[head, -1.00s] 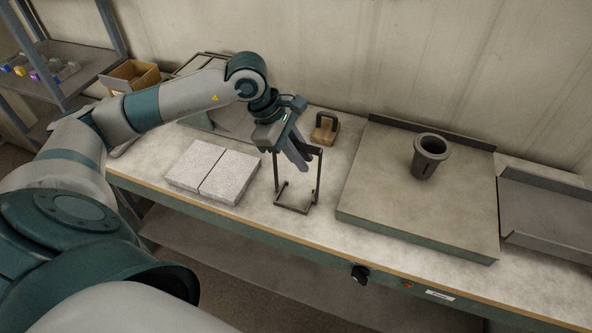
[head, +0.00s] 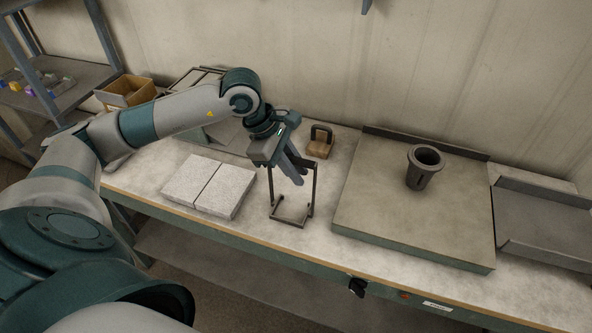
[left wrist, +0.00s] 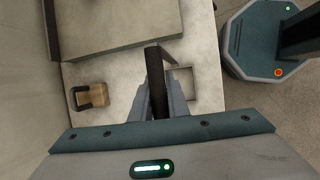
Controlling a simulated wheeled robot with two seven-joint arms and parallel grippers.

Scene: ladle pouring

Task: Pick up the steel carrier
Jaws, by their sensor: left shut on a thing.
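The steel carrier (head: 313,190) is a dark open frame with two uprights and a square foot frame, standing upright at the table's front between the pale tiles and the large slab. My left gripper (head: 298,172) reaches down from above and is shut on the carrier's top bar. In the left wrist view the carrier's dark bar (left wrist: 156,85) lies between the fingers (left wrist: 160,98), and part of its square foot frame shows beyond. The foot frame appears to be at the table top; I cannot tell if there is a gap. My right gripper is not in view.
Two pale tiles (head: 208,186) lie left of the carrier. A wooden block with a dark handle (head: 320,142) sits behind it. To the right is a large slab (head: 390,225) bearing a dark flared cup (head: 424,168). A metal tray (head: 545,222) is farther right.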

